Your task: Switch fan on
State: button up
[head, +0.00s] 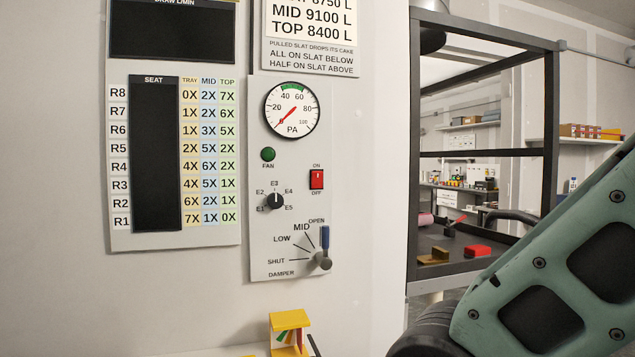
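The red fan switch (317,180) is a small rocker on the pale wall panel (262,225), with ON printed above it and OFF below. Which way it is tipped is too small to tell. A green round lamp (268,154) labelled FAN sits to its left; it looks dark green, and I cannot tell if it is lit. Above is a round PA gauge (291,110), its red needle pointing to the lower left, near the low end. My gripper is not in view; only a teal link of my arm shows at the lower right, well apart from the switch.
Below the switch are a black selector knob (275,201) pointing at E3 and a damper lever (324,247) with its blue handle up at OPEN. A seat chart (120,235) hangs left. A black-framed enclosure (412,150) stands right. A yellow object (290,322) sits below the panel.

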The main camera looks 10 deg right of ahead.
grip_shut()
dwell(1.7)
